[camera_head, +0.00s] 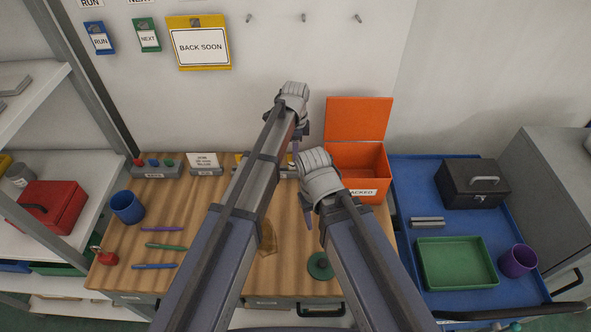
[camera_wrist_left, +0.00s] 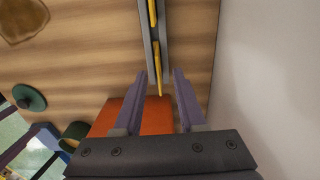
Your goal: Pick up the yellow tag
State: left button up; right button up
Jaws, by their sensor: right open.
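Two thin yellow pieces, seen edge-on, stand in a grey rail (camera_wrist_left: 151,40) in the left wrist view; the nearer yellow piece (camera_wrist_left: 157,72) shows just ahead of and between my left fingertips. I cannot tell which is the tag. My left gripper (camera_wrist_left: 162,76) is open and empty. In the head view my left gripper (camera_head: 297,143) is over the back of the bench, and my arms hide most of the rail. My right gripper (camera_head: 308,212) is open, lower and right of it, over the bench. A yellow BACK SOON sign (camera_head: 201,64) hangs on the wall.
An open orange box (camera_head: 360,187) stands close to the right of the grippers. A green disc (camera_head: 320,266), a blue cup (camera_head: 127,207) and several pens lie or stand on the wooden bench (camera_head: 205,215). A blue cart (camera_head: 405,215) is at right.

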aim_at(295, 165)
pick_arm(q)
jog(key=shift+s+f+b, duration=0.1)
jog(key=shift+f+b, duration=2.5)
jog(key=shift+f, duration=0.1)
pick_arm(e)
jog(key=shift+f, duration=2.75)
pick_arm(q)
jog(key=shift+r, duration=0.1)
pick_arm(e)
jog(key=shift+r, duration=0.1)
pick_arm(q)
jog(key=shift+c, duration=0.3)
grip_shut()
